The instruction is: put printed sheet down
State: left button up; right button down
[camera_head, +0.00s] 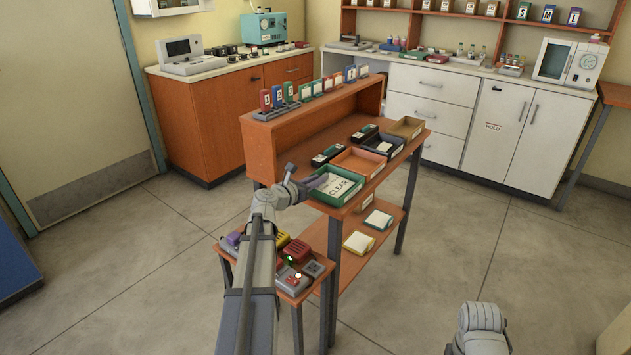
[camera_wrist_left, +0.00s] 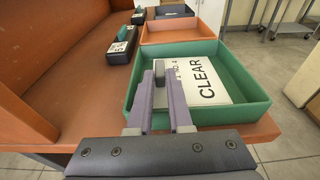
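The printed sheet (camera_head: 338,186) is white with the word CLEAR in black. It is inside the green tray (camera_head: 350,198) at the near end of the orange bench; I cannot tell if its whole underside touches the floor of the tray. In the left wrist view the sheet (camera_wrist_left: 203,80) shows within the walls of the green tray (camera_wrist_left: 235,113). My left gripper (camera_wrist_left: 159,72) reaches over the tray's near side, its purple fingers closed about a small grey tab at the sheet's left edge. Only part of my right arm shows at lower right; its gripper is out of view.
An orange tray (camera_head: 357,162) and a black tray (camera_head: 382,146) stand beyond the green one. A raised shelf (camera_head: 310,112) with coloured holders runs along the left. Below is a lower shelf (camera_head: 385,238) with two small trays. A side stand (camera_head: 290,282) holds small devices.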

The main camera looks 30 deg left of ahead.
pick_arm(q)
jog(key=shift+o, duration=0.2)
jog(key=shift+r+p, duration=0.25)
jog(key=shift+p, duration=0.1)
jog(key=shift+r+p, duration=0.45)
jog(key=shift+p, duration=0.05)
jog(key=p+v, duration=0.1)
jog(key=v, duration=1.1)
jog(key=shift+f+p, duration=0.2)
jog(key=shift+p, duration=0.15)
jog(key=shift+w, duration=0.1)
